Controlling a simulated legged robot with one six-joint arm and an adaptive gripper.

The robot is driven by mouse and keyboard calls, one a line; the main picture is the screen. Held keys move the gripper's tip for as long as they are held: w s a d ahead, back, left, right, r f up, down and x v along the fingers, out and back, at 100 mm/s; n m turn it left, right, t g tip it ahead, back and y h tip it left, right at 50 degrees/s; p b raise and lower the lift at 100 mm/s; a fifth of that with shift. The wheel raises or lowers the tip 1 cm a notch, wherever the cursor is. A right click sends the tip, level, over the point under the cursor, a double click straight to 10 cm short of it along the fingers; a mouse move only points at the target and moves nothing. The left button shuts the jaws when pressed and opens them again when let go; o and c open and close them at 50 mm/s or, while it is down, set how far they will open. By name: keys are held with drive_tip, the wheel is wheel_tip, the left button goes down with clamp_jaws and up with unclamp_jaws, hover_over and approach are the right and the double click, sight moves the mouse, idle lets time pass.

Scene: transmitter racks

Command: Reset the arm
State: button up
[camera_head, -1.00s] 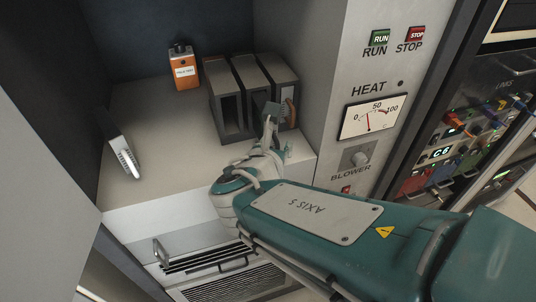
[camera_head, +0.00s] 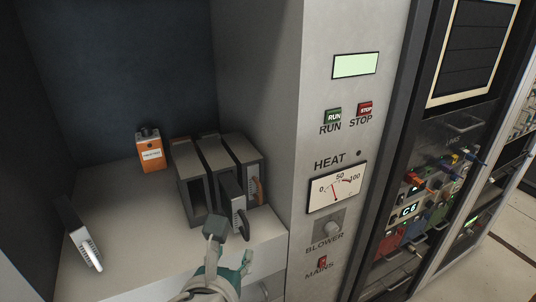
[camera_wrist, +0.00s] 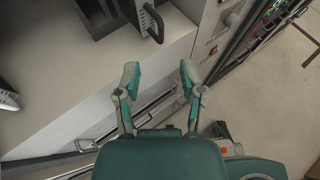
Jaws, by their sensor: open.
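My gripper (camera_head: 228,243) is at the bottom of the head view, in front of the shelf and below the dark module holders. In the wrist view my gripper (camera_wrist: 159,74) has its two teal-and-grey fingers spread apart with nothing between them. A grey module with a handle (camera_head: 235,205) sits in the middle holder and sticks out at the front. Its dark handle (camera_wrist: 153,24) shows at the top of the wrist view, apart from the fingertips. Most of my arm is out of the head view.
Another grey module (camera_head: 84,247) lies at the shelf's left. An orange box (camera_head: 150,152) stands at the back. A panel with a HEAT dial (camera_head: 337,192) and RUN and STOP buttons rises on the right. The middle of the shelf (camera_head: 130,215) is bare.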

drive_tip(key=s+d+f+m+g, duration=0.1)
drive_tip(key=d+f+m+g, duration=0.2)
drive_tip(key=d+m, duration=0.9)
drive_tip(key=s+d+f+m+g, duration=0.1)
drive_tip(key=d+f+m+g, duration=0.2)
drive_tip(key=d+m, duration=0.9)
drive_tip(key=m+g, duration=0.1)
drive_tip(key=m, duration=1)
drive_tip(key=shift+s+g+y, duration=0.15)
drive_tip(key=shift+g+y, duration=0.25)
drive_tip(key=shift+o, duration=0.2)
drive_tip(key=shift+f, duration=0.1)
